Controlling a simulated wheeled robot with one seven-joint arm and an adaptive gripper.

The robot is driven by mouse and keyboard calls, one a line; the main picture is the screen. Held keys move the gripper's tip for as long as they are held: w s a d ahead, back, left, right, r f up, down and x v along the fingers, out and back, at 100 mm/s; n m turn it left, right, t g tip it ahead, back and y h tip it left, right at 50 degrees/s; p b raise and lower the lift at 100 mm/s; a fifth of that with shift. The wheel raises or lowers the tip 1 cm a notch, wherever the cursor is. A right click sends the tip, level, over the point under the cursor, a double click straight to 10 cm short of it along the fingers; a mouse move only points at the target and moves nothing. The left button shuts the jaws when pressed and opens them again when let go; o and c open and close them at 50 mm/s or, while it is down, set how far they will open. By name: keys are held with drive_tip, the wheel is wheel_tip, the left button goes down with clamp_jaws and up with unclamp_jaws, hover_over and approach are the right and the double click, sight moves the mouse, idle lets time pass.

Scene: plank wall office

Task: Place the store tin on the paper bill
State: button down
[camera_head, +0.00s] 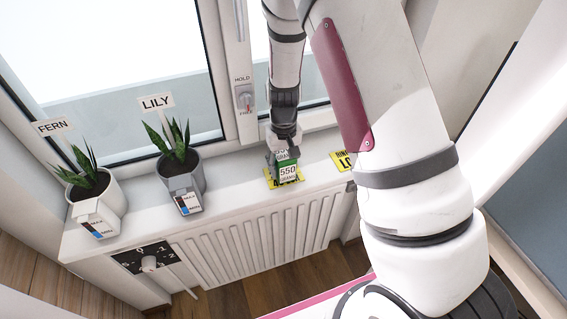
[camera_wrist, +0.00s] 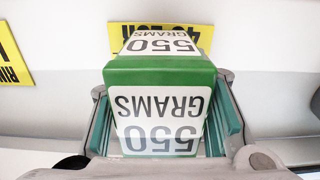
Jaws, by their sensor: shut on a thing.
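The store tin (camera_head: 288,172) is a green box with white labels reading "550 GRAMS". My gripper (camera_head: 284,150) is shut on it above the window sill. In the wrist view the tin (camera_wrist: 160,75) sits between the two fingers, label facing the camera. A yellow paper with black print (camera_head: 297,177) lies on the sill under or just behind the tin, mostly hidden by it; its edges show in the wrist view (camera_wrist: 118,38). I cannot tell whether the tin touches it. A second yellow paper (camera_head: 343,161) lies to the right. Which one is the paper bill is not clear.
Two potted plants, labelled FERN (camera_head: 97,190) and LILY (camera_head: 181,172), stand left on the sill (camera_head: 232,172). Bare sill lies between the LILY pot and the tin.

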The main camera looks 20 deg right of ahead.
drive_tip(key=c, duration=0.9)
unclamp_jaws()
drive_tip(key=shift+f, duration=0.1)
wheel_tip(320, 180, up, 12)
drive_tip(key=shift+r+b, duration=0.15)
drive_tip(key=shift+b, duration=0.45)
drive_tip(key=s+r+t, duration=0.2)
drive_tip(key=s+r, duration=0.6)
drive_tip(key=r, duration=0.5)
drive_tip(key=s+r+t, duration=0.1)
drive_tip(key=s+r, duration=0.1)
drive_tip(key=s, duration=0.2)
drive_tip(key=s+r+t, duration=0.1)
drive_tip(key=s+r, duration=0.1)
drive_tip(key=s, duration=0.3)
drive_tip(key=s+r+t, duration=0.1)
drive_tip(key=s+r, duration=0.2)
drive_tip(key=s, duration=0.2)
drive_tip(key=shift+s+r+t, duration=0.1)
drive_tip(key=shift+s+t, duration=0.1)
drive_tip(key=shift+t, duration=0.1)
